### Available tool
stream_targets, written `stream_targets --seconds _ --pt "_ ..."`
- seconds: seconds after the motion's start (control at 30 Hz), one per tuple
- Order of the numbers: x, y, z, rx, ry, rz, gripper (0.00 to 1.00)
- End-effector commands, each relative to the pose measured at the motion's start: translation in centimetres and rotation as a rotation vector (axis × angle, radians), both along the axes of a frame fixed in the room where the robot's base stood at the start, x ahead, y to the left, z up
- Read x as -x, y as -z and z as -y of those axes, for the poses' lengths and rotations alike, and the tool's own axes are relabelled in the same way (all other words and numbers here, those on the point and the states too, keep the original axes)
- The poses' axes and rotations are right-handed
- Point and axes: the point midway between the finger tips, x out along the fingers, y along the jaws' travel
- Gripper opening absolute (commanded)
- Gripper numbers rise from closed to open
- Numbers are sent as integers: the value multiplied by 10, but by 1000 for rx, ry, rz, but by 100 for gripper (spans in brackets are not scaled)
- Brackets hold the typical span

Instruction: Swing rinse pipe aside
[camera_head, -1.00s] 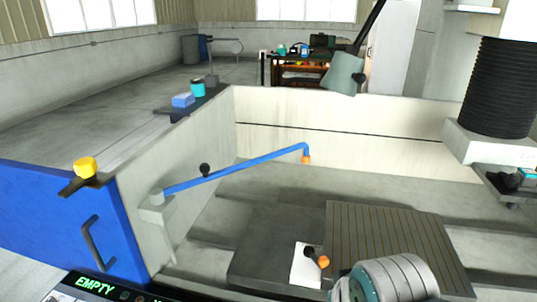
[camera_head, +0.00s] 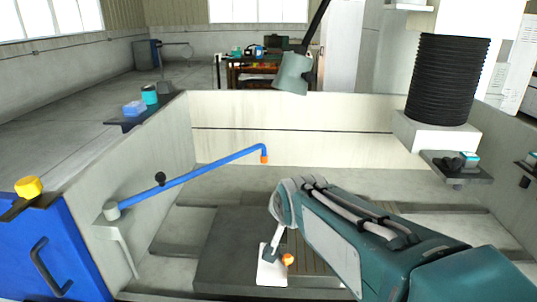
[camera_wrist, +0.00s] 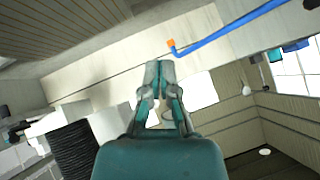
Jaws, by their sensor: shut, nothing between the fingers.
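The rinse pipe (camera_head: 190,177) is a blue tube with an orange tip and a dark knob near its base. It is mounted on a grey bracket at the tank's left wall and reaches right across the tank. It also shows in the wrist view (camera_wrist: 230,31), at the upper right. My gripper (camera_wrist: 158,66) is shut and empty in the wrist view, with the orange tip just beyond its fingertips in the picture; they look apart. In the head view my teal arm covers the tank's right front, and the gripper's fingers are hidden there.
A dark block and slotted plate lie on the tank floor, with a white piece (camera_head: 272,270) and orange knob (camera_head: 287,259) in front. A black bellows column (camera_head: 447,80) stands at right. A ledge (camera_head: 135,117) holds a blue block and teal cup. A lamp (camera_head: 293,73) hangs behind.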

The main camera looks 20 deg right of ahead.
Motion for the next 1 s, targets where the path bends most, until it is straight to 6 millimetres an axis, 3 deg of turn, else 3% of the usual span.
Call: stream_targets --seconds 0.03,0.1,0.3,0.6,0.8,1.0 --pt "-25 2 8 -39 50 39 0" --pt "-57 2 19 -101 114 109 0" --pt "-142 12 51 -296 269 312 0" --pt "-243 55 103 -644 406 599 0" --pt "-279 90 130 -865 433 738 0" --pt "-289 102 139 -960 432 793 0"
